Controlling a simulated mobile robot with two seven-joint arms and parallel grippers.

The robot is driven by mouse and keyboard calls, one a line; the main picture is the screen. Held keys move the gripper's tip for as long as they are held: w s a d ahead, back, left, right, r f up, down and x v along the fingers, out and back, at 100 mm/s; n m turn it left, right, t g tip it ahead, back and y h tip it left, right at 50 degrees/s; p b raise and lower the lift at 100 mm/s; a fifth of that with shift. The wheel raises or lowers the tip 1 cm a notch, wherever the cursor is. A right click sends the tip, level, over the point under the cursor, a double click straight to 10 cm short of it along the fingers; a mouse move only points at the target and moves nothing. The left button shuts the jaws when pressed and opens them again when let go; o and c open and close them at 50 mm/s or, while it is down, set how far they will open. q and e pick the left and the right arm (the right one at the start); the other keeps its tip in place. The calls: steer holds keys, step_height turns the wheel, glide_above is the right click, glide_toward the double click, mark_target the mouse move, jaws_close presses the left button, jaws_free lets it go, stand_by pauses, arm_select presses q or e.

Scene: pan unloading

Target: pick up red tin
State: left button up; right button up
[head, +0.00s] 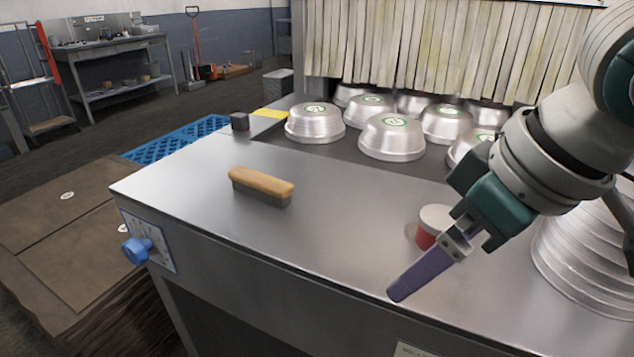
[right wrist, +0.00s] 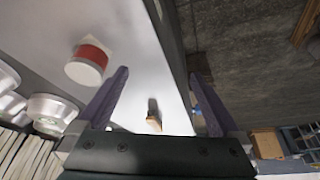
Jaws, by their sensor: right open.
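The red tin (head: 427,238), a short can with a white lid and a red side, stands on the metal worktop in the head view, partly hidden behind my right gripper. It also shows in the right wrist view (right wrist: 87,64), left of both fingers and not between them. My right gripper (right wrist: 158,76) is open with nothing between its purple fingers. In the head view the right gripper (head: 430,270) is beside the tin, one finger passing in front of it. I cannot tell whether they touch. My left gripper is not in view.
A wooden-backed brush (head: 261,184) lies on the worktop (head: 340,210) to the left. Several upturned metal pans (head: 392,138) stand at the back below a strip curtain (head: 400,45). Stacked pans (head: 590,255) stand right of the tin. The worktop between brush and tin is clear.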

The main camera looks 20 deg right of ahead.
mark_target(445, 219)
steer(key=w+d+r+m+h+b, duration=0.1)
steer(key=w+d+r+m+b, duration=0.1)
steer(key=d, duration=0.3)
steer(key=w+d+r+m+h+b, duration=0.1)
steer(key=w+d+r+m, duration=0.15)
steer(key=d, duration=0.25)
steer(key=shift+n, duration=0.35)
steer(key=b+x, duration=0.1)
steer(key=x, duration=0.4)
steer(key=shift+s, duration=0.1)
steer(key=x, duration=0.5)
steer(key=shift+f+b, duration=0.2)
steer(key=shift+b, duration=0.15)
steer(key=shift+c, duration=0.2)
steer(key=c, duration=1.4)
